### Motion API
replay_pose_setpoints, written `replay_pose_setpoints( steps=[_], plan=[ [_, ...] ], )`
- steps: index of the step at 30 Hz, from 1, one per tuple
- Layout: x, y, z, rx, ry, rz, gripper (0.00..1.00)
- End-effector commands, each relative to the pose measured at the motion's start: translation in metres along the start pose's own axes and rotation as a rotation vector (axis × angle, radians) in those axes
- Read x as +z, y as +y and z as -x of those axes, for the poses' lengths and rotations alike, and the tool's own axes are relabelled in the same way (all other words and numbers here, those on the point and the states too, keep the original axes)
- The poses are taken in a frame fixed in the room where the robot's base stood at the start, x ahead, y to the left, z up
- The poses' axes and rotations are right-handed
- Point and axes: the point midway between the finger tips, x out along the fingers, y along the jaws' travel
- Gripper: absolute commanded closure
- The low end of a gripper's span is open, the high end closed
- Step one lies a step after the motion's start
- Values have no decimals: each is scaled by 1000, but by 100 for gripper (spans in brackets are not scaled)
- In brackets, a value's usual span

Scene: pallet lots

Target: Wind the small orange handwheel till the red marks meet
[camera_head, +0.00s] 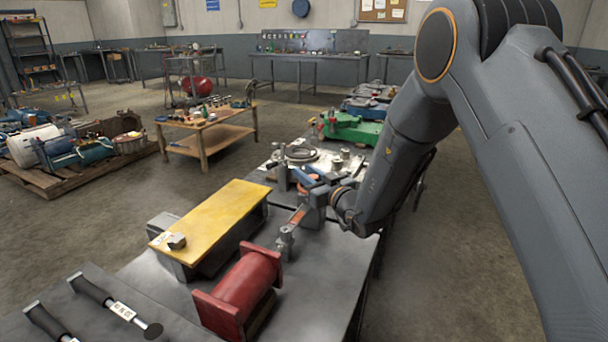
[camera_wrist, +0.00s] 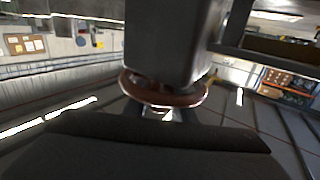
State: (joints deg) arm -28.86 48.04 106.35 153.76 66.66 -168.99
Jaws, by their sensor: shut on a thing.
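The small orange handwheel (camera_wrist: 165,96) shows in the wrist view as a dark orange-brown ring seen nearly edge-on. My gripper (camera_wrist: 165,108) has one dark finger above the ring and one below it, and is shut on its rim. In the head view my gripper (camera_head: 314,186) is low over the bench, beside a grey fixture. An orange patch there, partly hidden by the gripper, may be the wheel. An orange strip (camera_head: 298,215) lies just in front. I cannot make out the red marks in either view.
A red flanged part (camera_head: 240,287) and a yellow-topped block (camera_head: 213,220) stand on the grey bench (camera_head: 318,290) in front of the gripper. A green machine part (camera_head: 350,130) and metal parts stand behind it. Open floor lies to the right.

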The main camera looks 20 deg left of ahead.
Motion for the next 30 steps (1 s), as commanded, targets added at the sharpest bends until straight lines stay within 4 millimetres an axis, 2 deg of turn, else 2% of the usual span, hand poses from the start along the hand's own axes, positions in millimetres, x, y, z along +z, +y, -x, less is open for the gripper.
replay_pose_setpoints(
  steps=[20,21,23,24,30],
  plan=[
    [-1,2,-1,62,3,0,99],
    [-1,2,-1,62,3,0,71],
    [-1,2,-1,62,3,0,61],
    [-1,2,-1,62,3,0,57],
    [-1,3,0,62,2,0,57]
  ],
)
